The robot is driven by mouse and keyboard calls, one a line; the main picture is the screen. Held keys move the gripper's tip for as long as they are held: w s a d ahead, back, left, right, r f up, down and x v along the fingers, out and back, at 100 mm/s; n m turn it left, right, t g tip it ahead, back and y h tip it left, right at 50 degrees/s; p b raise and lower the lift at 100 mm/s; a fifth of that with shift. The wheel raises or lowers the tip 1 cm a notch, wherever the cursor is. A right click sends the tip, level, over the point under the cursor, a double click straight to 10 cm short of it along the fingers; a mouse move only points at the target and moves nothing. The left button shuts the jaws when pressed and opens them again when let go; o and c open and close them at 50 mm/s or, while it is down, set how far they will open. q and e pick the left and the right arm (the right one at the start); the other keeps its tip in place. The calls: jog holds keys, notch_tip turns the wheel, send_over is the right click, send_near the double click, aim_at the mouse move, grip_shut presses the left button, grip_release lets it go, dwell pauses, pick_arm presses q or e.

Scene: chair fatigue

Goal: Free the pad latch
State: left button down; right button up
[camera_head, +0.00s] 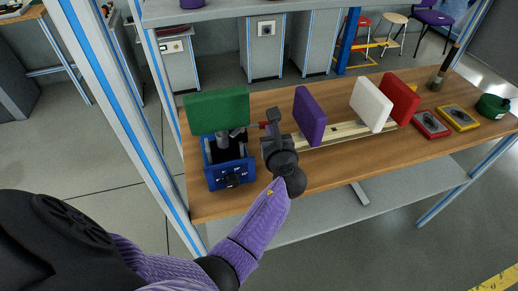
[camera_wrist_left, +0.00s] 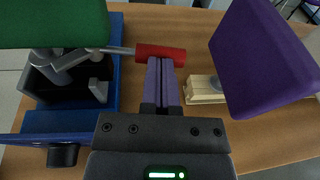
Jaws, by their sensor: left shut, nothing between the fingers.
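A blue test fixture (camera_head: 230,177) stands at the left end of the wooden bench, with a green pad (camera_head: 218,110) mounted above it. A metal lever with a red grip (camera_wrist_left: 160,53) sticks out to the right from below the green pad; I take it for the pad latch. My left gripper (camera_head: 272,114) is beside the grip, with its fingers shut and empty. In the left wrist view its fingertips (camera_wrist_left: 161,62) reach the red grip and overlap its lower edge; whether they touch it I cannot tell. My right gripper is out of view.
A purple pad (camera_head: 309,116), a white pad (camera_head: 371,104) and a red pad (camera_head: 400,98) stand on a wooden rack right of my gripper. Red and yellow trays (camera_head: 457,118) and a green round container (camera_head: 493,106) lie farther right. A bench post (camera_head: 160,165) rises at left.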

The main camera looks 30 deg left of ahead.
pick_arm(q)
jog(key=shift+w+a+n+g+y+b, duration=0.15)
jog(key=shift+w+a+n+g+y, duration=0.25)
jog(key=shift+w, duration=0.25)
jog(key=shift+w+a+n+g+y+b, duration=0.15)
jog(key=shift+w+a+n+g+y, duration=0.1)
jog(key=shift+w+n+g+y, duration=0.3)
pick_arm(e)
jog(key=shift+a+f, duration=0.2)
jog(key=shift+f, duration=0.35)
pick_arm(q)
jog(key=shift+w+r, duration=0.1)
jog(key=shift+w, duration=0.05)
